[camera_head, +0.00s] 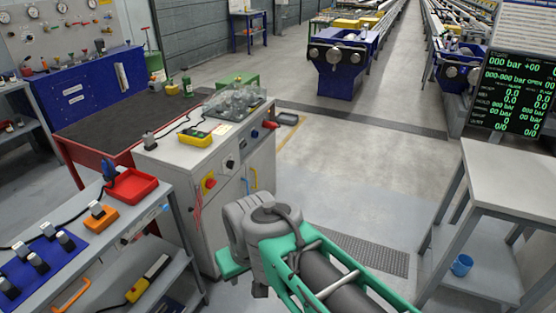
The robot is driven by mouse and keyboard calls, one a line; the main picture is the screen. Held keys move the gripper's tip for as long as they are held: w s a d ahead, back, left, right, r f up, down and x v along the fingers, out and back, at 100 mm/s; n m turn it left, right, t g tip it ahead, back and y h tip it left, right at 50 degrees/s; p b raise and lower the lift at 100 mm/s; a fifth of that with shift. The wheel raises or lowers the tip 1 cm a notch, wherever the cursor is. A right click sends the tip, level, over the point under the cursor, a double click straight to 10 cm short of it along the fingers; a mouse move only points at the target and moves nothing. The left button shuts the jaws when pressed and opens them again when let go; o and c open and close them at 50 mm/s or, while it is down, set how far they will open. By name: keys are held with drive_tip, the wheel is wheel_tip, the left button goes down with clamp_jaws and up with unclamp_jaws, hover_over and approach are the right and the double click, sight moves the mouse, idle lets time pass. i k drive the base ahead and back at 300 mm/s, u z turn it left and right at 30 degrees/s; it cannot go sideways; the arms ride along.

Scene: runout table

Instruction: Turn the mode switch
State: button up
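The fingers of my gripper do not show, and the arm hides part of the cabinet front.
A lower bench (160,190) with a red tray (131,187) and blue board stands at left. A clear-covered fitting (238,101) and a yellow meter (195,138) lie on the cabinet top. A grey table (515,180) stands at right. The floor between is mostly open.

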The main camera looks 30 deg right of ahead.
sight(231, 164)
drive_tip(key=z, duration=0.05)
drive_tip(key=i, duration=1.1)
drive_tip(key=z, duration=0.55)
